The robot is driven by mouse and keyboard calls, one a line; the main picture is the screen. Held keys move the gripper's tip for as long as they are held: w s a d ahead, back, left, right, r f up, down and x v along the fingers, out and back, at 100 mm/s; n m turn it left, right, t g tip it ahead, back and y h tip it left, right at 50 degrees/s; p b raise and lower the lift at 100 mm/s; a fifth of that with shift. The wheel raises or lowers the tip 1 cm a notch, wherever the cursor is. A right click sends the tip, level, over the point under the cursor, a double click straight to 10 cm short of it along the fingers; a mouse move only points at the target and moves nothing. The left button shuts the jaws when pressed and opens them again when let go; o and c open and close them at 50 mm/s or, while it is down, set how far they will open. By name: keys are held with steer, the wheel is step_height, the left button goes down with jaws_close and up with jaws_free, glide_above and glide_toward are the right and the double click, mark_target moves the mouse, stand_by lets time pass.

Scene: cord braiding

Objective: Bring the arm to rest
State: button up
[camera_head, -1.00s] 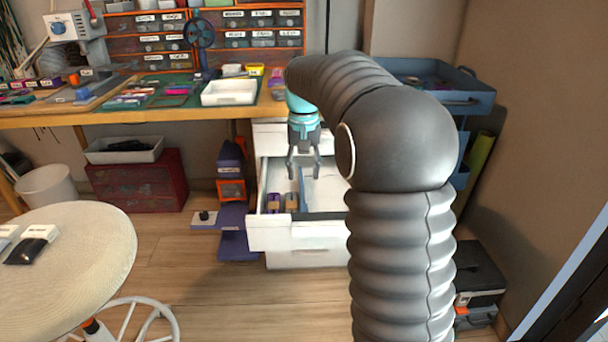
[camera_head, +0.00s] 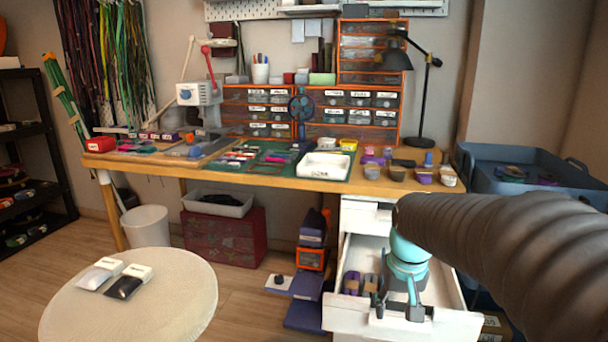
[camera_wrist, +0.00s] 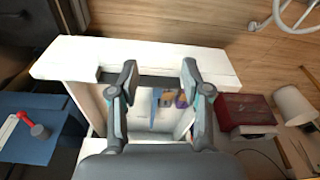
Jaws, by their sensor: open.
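The upper arm, in a dark ribbed sleeve, reaches in from the right. In the wrist view my gripper (camera_wrist: 158,72) has its two fingers spread wide. The drawer's front panel (camera_wrist: 150,55) lies beyond them. Small purple and brown items (camera_wrist: 172,98) show inside the drawer between the fingers, beside a blue divider. How far the fingers are above the drawer I cannot tell.
The workbench (camera_head: 240,179) carries a white tray (camera_head: 325,166) and several small items. A blue cart (camera_head: 530,185) is at right. A red chest (camera_head: 225,238) sits under the bench. Floor shows between table and drawer.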

steer(key=s+a+r+t+p, duration=0.1)
steer(key=s+r+t, duration=0.1)
steer(key=s, duration=0.6)
steer(key=s+a+r+n+t+p, duration=0.1)
steer(key=s+r, duration=0.2)
steer(key=s, duration=0.6)
steer(key=shift+s+t+p, duration=0.2)
steer(key=shift+t+p, duration=0.15)
steer(key=shift+t, duration=0.05)
steer(key=shift+a, duration=0.1)
